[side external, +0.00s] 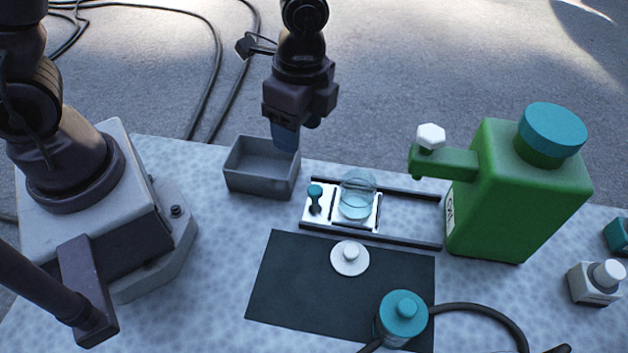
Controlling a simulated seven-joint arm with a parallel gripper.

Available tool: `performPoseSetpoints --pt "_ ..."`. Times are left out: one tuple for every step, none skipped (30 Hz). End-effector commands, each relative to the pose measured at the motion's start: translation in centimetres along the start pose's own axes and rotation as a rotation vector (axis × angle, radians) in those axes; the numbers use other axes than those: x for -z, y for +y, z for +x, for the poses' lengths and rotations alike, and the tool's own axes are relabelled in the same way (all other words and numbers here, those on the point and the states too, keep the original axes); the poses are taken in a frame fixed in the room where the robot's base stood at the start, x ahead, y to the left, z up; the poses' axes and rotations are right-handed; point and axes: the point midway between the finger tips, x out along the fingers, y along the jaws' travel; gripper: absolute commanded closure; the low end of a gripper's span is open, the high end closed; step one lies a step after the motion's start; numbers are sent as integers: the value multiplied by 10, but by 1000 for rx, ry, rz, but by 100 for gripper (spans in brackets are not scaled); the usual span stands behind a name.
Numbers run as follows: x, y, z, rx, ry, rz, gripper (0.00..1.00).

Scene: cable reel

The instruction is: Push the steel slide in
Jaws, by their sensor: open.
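The steel slide (318,217) is a bright plate lying between two dark rails (405,240). A teal knob (315,196) stands on its left end and a clear glass bowl (357,199) sits on its right part. The slide is at the left end of the rails, with bare rail length between it and the green can (515,190) on the right. My gripper (286,138) hangs above and left of the slide, over the right part of a grey bin (262,178). It is apart from the slide and its knob, open, with no object seen between the fingers.
The can's spout carries a white cap (430,136) above the rails' right end. A black mat (300,290) in front bears a white knobbed lid (350,258). A teal-topped jar (402,315) stands near a black hose (490,312).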

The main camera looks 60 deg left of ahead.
Motion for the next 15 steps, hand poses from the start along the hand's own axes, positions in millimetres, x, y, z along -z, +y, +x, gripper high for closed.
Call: performPoseSetpoints --pt "9 -3 6 1 12 91 46" --pt "13 -5 6 10 21 136 46" --pt "17 -8 3 29 35 187 46" --pt "19 -10 2 40 41 218 46" --pt "20 -11 1 46 44 243 46" --pt "20 -12 1 50 45 270 46" --pt "20 -12 2 52 46 286 46" --pt "20 -12 2 53 47 296 46" --pt "20 -12 4 53 47 307 46" --pt "20 -12 6 53 47 310 46" --pt "20 -12 9 52 46 311 46" --pt "20 -12 14 50 44 311 46" --pt "20 -12 18 50 45 309 46" --pt "20 -12 23 48 44 309 46" --pt "21 -12 30 48 43 310 46"
